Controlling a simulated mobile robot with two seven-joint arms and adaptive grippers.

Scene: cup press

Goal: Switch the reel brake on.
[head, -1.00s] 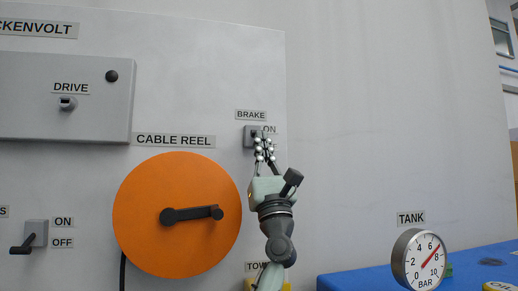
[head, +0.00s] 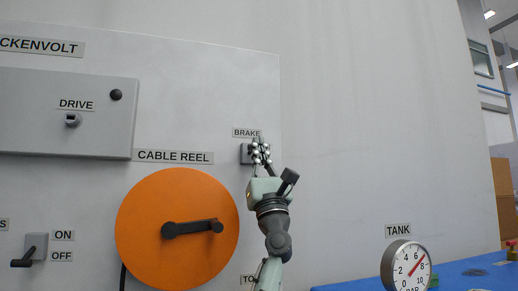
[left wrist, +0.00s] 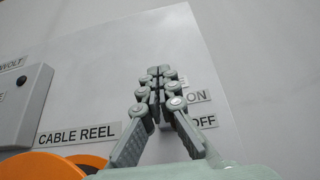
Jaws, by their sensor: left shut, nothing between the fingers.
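The brake switch (head: 245,154) is a small grey box on the white panel, right of the cable reel and under the BRAKE label (head: 246,133). My left gripper (head: 256,143) is in front of it in the head view and covers its right part. The switch's lever is hidden, so I cannot tell its position. In the left wrist view my left gripper (left wrist: 159,72) has its fingertips together with nothing between them. The ON label (left wrist: 197,96) and OFF label (left wrist: 204,121) show just right of the fingers; the switch is hidden behind them. I cannot tell whether the fingers touch it. My right gripper is out of view.
The orange cable reel (head: 160,255) with a black crank (head: 193,229) is left of my arm. A grey drive box (head: 45,110) is at upper left. Another lever switch (head: 35,247) is at lower left. A tank gauge (head: 408,268) stands at lower right. The wall right of the panel is bare.

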